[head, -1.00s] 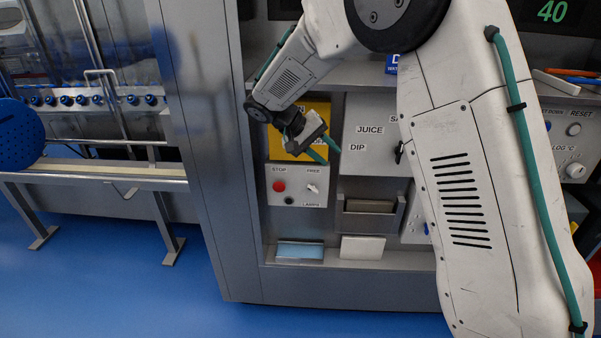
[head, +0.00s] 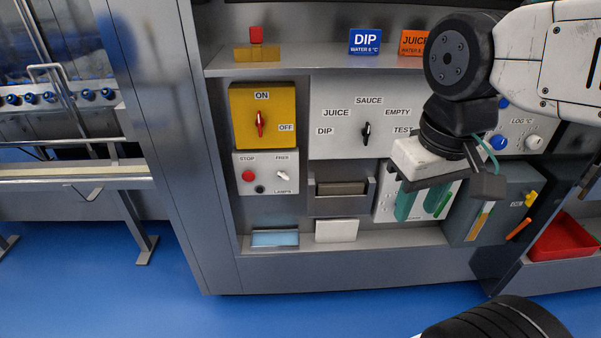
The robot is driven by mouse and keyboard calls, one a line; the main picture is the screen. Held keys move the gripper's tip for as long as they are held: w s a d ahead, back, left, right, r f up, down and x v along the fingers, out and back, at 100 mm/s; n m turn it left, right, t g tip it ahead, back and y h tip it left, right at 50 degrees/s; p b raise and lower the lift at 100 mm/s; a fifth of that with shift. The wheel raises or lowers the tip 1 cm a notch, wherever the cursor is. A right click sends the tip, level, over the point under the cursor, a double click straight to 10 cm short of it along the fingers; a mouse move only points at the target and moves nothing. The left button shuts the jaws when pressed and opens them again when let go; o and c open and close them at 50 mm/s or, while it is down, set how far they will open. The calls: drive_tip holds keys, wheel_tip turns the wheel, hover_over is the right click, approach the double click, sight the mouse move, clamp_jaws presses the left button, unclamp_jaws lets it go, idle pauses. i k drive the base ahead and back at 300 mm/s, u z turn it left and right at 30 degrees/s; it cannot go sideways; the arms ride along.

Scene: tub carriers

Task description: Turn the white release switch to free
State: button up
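The white release switch (head: 282,175) is a small white lever on a light grey control plate (head: 265,188), just under the label FREE. It looks tilted, but it is too small to tell which position it is set to. A red stop button (head: 247,176) sits to its left and a small dark lamp (head: 259,189) below. My gripper (head: 421,205) hangs well to the right of the switch, in front of the lower right panel. Its two teal fingers point down and stand apart, with nothing seen between them.
Above the plate is a yellow box (head: 243,112) with a red ON/OFF handle. A grey panel (head: 335,95) with a black selector is to its right. A tray holder (head: 341,187) juts out beside the plate. A red bin (head: 565,240) stands far right.

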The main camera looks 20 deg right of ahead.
sight(282, 175)
drive_tip(key=z, duration=1.9)
drive_tip(key=i, duration=0.95)
drive_tip(key=u, duration=2.6)
